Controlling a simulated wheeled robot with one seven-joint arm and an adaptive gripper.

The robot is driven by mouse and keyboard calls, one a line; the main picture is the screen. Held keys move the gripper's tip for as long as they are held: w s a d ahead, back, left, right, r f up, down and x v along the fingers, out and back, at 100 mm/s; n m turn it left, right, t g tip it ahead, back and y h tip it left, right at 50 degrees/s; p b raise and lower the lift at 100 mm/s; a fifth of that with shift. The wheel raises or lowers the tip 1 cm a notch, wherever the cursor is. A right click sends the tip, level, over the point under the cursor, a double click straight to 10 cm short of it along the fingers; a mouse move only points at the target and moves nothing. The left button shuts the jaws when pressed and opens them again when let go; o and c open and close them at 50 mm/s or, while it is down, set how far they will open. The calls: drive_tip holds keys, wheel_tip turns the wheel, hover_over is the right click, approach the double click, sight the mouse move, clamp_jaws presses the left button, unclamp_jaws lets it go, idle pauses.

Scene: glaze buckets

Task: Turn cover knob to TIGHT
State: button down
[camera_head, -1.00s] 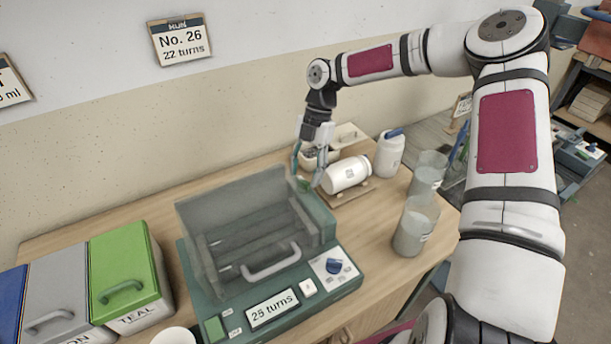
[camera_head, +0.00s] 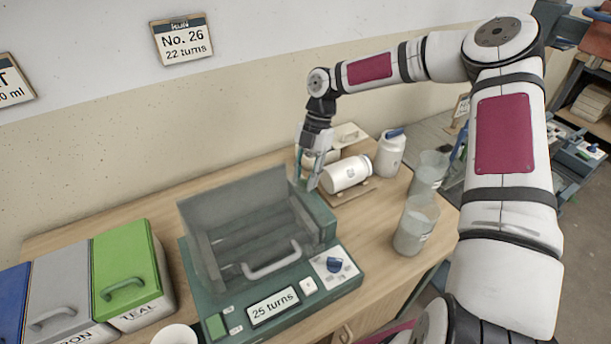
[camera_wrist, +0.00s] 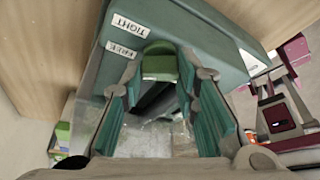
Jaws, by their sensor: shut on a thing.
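The green cover knob (camera_wrist: 160,62) sits at the machine's rear corner in the wrist view. My gripper (camera_wrist: 160,76) is shut on it, one finger on each side. White TIGHT (camera_wrist: 128,25) and FREE (camera_wrist: 121,50) labels lie on the housing to the knob's left, upside down; FREE is nearer the knob. I cannot tell exactly which label the knob points at. In the head view my gripper (camera_head: 308,178) is at the back right corner of the green machine (camera_head: 325,222), and the knob is hidden by the fingers.
A white jar (camera_head: 347,174) lies on its side just right of my gripper. Another jar (camera_head: 389,155) and clear beakers (camera_head: 415,228) stand further right. A blue dial (camera_head: 334,265) and a "25 turns" display (camera_head: 273,305) are in front. Lidded bins (camera_head: 130,260) stand left.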

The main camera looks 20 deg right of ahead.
drive_tip(key=shift+s+m, duration=0.1)
drive_tip(key=shift+m, duration=0.2)
drive_tip(key=m+t+p, duration=0.1)
drive_tip(key=m, duration=0.2)
drive_tip(key=m+t+p, duration=0.1)
drive_tip(key=m+p, duration=0.1)
drive_tip(key=shift+s+r+m+y, duration=0.1)
drive_tip(key=shift+s+m+y, duration=0.1)
drive_tip(key=shift+m+y, duration=0.2)
drive_tip(key=m+t+p, duration=0.1)
drive_tip(key=m, duration=0.2)
drive_tip(key=shift+s+t+p, duration=0.1)
drive_tip(key=shift+t+p, duration=0.2)
drive_tip(key=shift+p, duration=0.1)
drive_tip(key=shift+m+t+p, duration=0.7)
drive_tip(key=shift+m+p, duration=0.05)
drive_tip(key=shift+m, duration=1.15)
